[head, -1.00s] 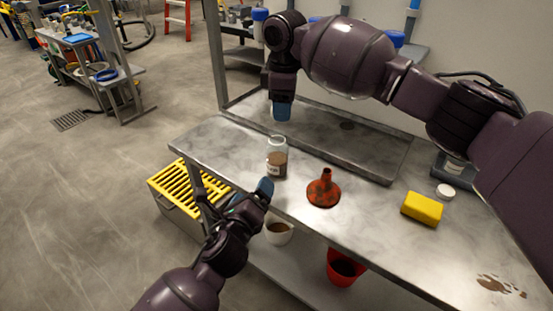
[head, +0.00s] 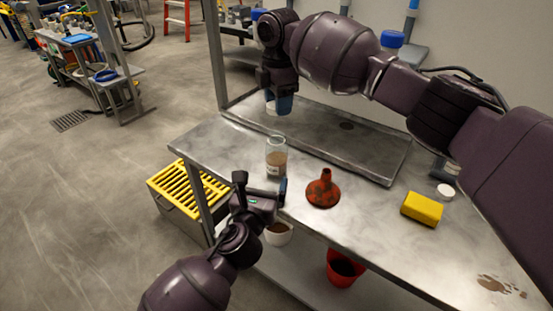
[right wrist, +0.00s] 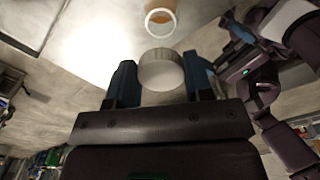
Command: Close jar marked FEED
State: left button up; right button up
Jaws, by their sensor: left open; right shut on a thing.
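A clear glass jar (head: 276,160) with brown contents and a small white label stands upright near the table's front edge. The label is too small to read. Its uncovered round mouth (right wrist: 160,22) shows in the right wrist view. My right gripper (head: 277,104) is above and behind the jar, shut on a white round lid (right wrist: 161,72) that sits between its fingertips. The lid is apart from the jar. My left gripper (head: 262,192) is open and empty just in front of the jar, low by the table edge; it also shows in the right wrist view (right wrist: 222,48).
A red funnel (head: 323,190) stands right of the jar. Further right are a yellow sponge (head: 422,209) and another white lid (head: 445,191). A grey tray (head: 375,163) lies behind. A white container (head: 279,236) and a red bucket (head: 342,271) are below the tabletop.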

aim_at(274, 155)
pick_arm(q)
jog(key=shift+w, duration=0.1)
jog(key=x, duration=1.1)
jog(key=shift+w, duration=0.4)
jog(key=c, duration=1.4)
pick_arm(e)
jog(key=shift+f, duration=2.5)
jog(key=shift+f, duration=0.15)
jog(key=shift+f, duration=0.75)
jog(key=shift+f, duration=0.6)
